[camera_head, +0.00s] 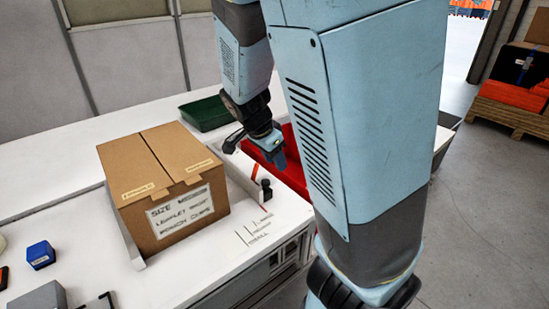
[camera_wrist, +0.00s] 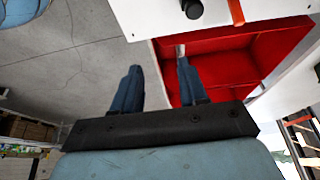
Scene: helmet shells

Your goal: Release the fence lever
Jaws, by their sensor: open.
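A white fence strip (camera_head: 236,172) runs along the right side of the cardboard box. A small black-knobbed lever (camera_head: 266,187) stands near its front end, with an orange marker (camera_head: 255,171) beside it. In the wrist view a round black knob (camera_wrist: 192,9), seemingly the lever's, sits at the top edge, next to the orange strip (camera_wrist: 236,12). My gripper (camera_head: 278,163) is open and empty, its blue fingers (camera_wrist: 158,68) apart. It hangs over the red bin, behind the lever in the head view and apart from it. Whether the lever is locked I cannot tell.
A cardboard box (camera_head: 150,172) stands on the white table (camera_head: 185,280). The red bin (camera_wrist: 235,67) lies beyond the fence, partly hidden by my arm in the head view. A green tray (camera_head: 203,115) is at the back.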

